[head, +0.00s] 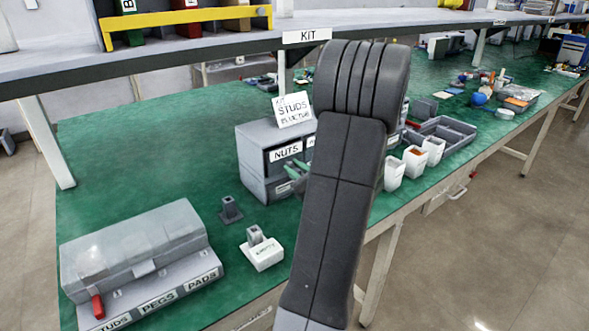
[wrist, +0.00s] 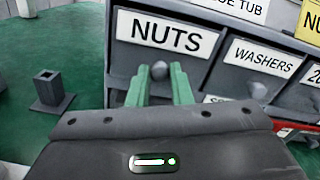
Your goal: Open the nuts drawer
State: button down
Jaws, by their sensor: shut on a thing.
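The grey drawer cabinet (head: 252,155) stands on the green bench in the head view. Its nuts drawer (head: 285,152) has a white NUTS label and looks level with the cabinet front. The wrist view shows the nuts drawer (wrist: 122,55) close up, with a round grey knob (wrist: 160,70) below its label. My gripper (wrist: 160,84) has its green fingers on either side of this knob and is shut on it. In the head view my gripper (head: 297,172) shows only partly at the cabinet front, because my arm covers much of it.
A WASHERS drawer (wrist: 262,58) is right of the nuts drawer. A grey post block (head: 230,209) and a white block (head: 262,250) stand in front-left of the cabinet. A lidded case (head: 135,245) sits at lower left. White cups (head: 414,162) stand at right. The bench left of the cabinet is clear.

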jog(key=b+v, duration=0.1)
jog(key=v, duration=0.9)
jog(key=c, duration=1.3)
grip_release()
jog(key=v, duration=1.4)
jog(key=shift+w+a, duration=0.1)
jog(key=x, duration=1.4)
